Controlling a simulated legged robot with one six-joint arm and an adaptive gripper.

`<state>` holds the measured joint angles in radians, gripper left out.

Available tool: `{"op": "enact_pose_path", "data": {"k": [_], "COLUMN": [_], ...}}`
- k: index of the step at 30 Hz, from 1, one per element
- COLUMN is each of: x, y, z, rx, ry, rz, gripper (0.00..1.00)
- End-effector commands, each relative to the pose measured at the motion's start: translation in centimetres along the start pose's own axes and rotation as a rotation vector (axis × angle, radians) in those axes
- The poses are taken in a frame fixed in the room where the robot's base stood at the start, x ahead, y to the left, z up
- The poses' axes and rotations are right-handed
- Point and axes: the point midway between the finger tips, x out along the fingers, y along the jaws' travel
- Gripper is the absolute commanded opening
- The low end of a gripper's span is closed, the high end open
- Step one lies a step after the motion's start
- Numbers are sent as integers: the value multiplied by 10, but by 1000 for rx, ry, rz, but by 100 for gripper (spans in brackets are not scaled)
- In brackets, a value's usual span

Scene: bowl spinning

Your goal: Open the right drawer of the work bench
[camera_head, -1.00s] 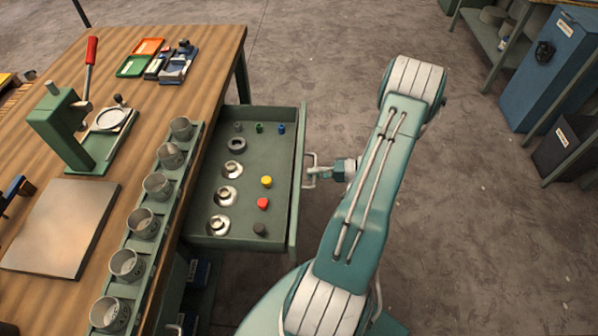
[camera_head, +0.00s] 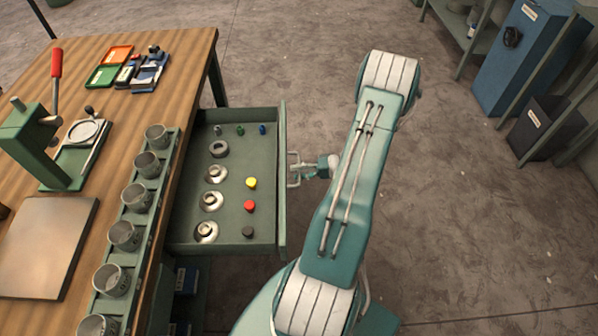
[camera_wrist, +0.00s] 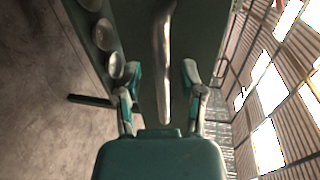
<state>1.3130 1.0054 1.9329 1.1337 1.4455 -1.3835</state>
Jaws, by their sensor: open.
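The work bench's drawer (camera_head: 262,215) is pulled out in the head view, with its green tray and contents showing. Its metal handle (camera_head: 293,180) sticks out from the drawer front on the right. My gripper (camera_head: 307,170) is at the handle, reaching in from the right. In the wrist view the handle (camera_wrist: 162,60) shows as a pale bar between the two spread fingers of my gripper (camera_wrist: 160,72). The fingers stand apart on either side of the bar, with gaps visible. Whether either finger touches the handle elsewhere cannot be told.
The drawer holds metal parts and small coloured pieces. A row of metal cups (camera_head: 124,236) lines the bench edge. A green lever press (camera_head: 45,145) and trays stand on the bench top (camera_head: 180,60). Open floor (camera_head: 480,220) lies to the right; a blue cabinet (camera_head: 520,60) stands farther off.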

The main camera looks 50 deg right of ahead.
Motion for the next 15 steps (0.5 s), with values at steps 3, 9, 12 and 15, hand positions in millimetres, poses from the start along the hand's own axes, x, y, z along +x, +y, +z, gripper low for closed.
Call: {"op": "enact_pose_path", "data": {"k": [3,9,12,15], "x": [-8,-46,-67,-87], "y": [0,1,1,2], "z": [-1,-2,-1,-1], "rx": [-1,-2,-1,-1], "ry": [4,7,5,4], "rz": [-1,0,1,1], "gripper": [51,51,51,51]}}
